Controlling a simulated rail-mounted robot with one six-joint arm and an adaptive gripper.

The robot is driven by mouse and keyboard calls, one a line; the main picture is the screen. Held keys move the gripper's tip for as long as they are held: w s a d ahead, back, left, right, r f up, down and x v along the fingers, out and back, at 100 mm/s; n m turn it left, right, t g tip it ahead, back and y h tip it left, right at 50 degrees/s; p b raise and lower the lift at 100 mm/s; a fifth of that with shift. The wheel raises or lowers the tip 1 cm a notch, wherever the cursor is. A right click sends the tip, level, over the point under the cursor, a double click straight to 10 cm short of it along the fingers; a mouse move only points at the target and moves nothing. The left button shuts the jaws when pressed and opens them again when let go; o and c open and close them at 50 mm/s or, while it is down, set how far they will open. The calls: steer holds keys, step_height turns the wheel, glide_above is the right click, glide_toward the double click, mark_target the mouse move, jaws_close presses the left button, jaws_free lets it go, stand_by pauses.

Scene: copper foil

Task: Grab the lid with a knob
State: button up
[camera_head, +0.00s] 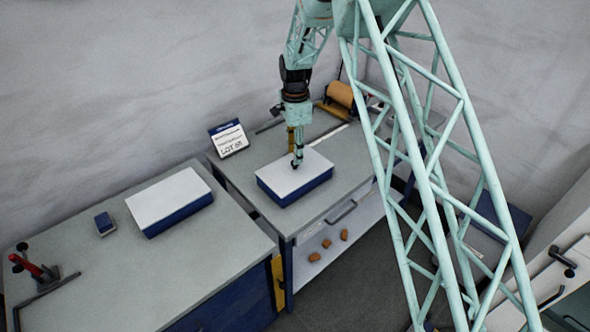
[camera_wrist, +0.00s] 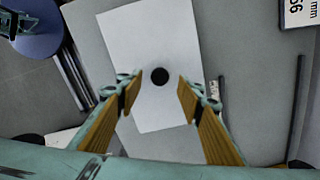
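The lid with a knob is a white rectangular lid (camera_head: 308,173) on a blue box (camera_head: 300,190) on the right-hand bench. It also shows in the wrist view as a white panel (camera_wrist: 150,35), with a round black knob (camera_wrist: 160,76) near its middle. My gripper (camera_head: 297,153) points down over the lid. In the wrist view my gripper (camera_wrist: 159,90) is open, its two tan-padded fingers apart on either side of the knob. Gaps show between the knob and both fingers. I cannot tell the exact height of the fingertips against the knob.
A second blue box with a white top (camera_head: 168,198) sits on the left bench, beside a small blue item (camera_head: 104,223) and a red-handled tool (camera_head: 35,268). A lot sign (camera_head: 228,138) and an orange roll (camera_head: 341,94) stand behind the lidded box. Several copper-coloured pieces (camera_head: 327,243) lie on the lower shelf.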

steer(key=shift+f, duration=0.1)
stand_by(0.3)
steer(key=shift+f+p, duration=0.4)
steer(key=shift+f, duration=2.1)
steer(key=c, duration=1.1)
steer(key=shift+r, duration=0.1)
steer(key=shift+r+b, duration=0.3)
steer(key=shift+r, duration=1.35)
steer(key=s+r+b, duration=0.1)
steer(key=s+b, duration=0.1)
steer(key=s, duration=1.4)
steer(key=shift+d+r, duration=0.25)
steer(key=shift+d, duration=0.05)
